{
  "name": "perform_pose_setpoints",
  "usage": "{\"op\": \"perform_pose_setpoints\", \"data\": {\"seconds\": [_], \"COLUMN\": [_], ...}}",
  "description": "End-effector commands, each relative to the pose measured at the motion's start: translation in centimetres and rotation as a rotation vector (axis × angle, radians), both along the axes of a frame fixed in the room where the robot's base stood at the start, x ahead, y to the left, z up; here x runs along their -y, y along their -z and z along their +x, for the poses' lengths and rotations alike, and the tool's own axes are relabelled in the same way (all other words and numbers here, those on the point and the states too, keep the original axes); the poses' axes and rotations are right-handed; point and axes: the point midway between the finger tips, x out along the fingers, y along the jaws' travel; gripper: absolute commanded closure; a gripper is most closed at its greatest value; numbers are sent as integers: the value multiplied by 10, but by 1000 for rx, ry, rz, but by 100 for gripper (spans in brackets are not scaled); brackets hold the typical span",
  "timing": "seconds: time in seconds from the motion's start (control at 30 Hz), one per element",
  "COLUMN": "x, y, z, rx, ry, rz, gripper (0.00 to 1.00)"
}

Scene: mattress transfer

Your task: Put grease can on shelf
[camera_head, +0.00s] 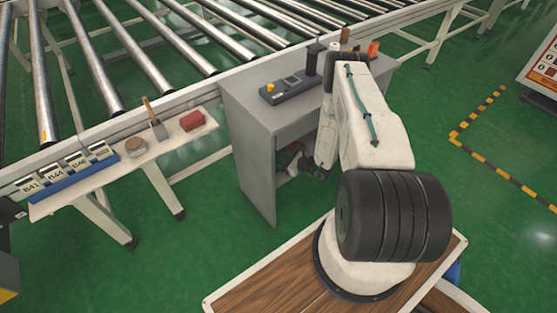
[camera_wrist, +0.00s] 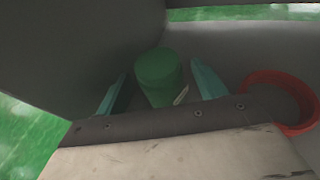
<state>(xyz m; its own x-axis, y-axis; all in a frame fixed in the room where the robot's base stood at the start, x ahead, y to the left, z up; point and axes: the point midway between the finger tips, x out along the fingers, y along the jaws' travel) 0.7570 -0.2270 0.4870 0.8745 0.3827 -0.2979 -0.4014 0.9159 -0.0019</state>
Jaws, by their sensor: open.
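A green cylindrical can (camera_wrist: 158,72), which looks like the grease can, stands inside a grey compartment in the wrist view. My gripper (camera_wrist: 160,88) is open, with one teal finger on each side of the can and gaps visible beside it. Whether the can touches the fingers is unclear. In the head view my arm reaches into the open front of the grey cabinet (camera_head: 248,150), and the can is hidden there. A narrow white shelf (camera_head: 165,150) stands left of the cabinet.
A red-orange round container (camera_wrist: 300,120) is right of the can, close to my gripper. A roller conveyor (camera_head: 130,45) runs behind.

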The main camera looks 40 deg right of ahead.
Motion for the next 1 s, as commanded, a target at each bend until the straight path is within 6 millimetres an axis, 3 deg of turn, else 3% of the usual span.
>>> {"op": "perform_pose_setpoints", "data": {"seconds": [0.3, 0.5, 0.7, 1.0], "x": [27, 39, 43, 43], "y": [-20, -30, -33, -34], "z": [-58, -87, -98, -98], "rx": [-2, -1, 0, 0], "ry": [7, 5, 2, 2], "rz": [1, 2, 0, 0], "gripper": [30, 30, 30, 30]}}
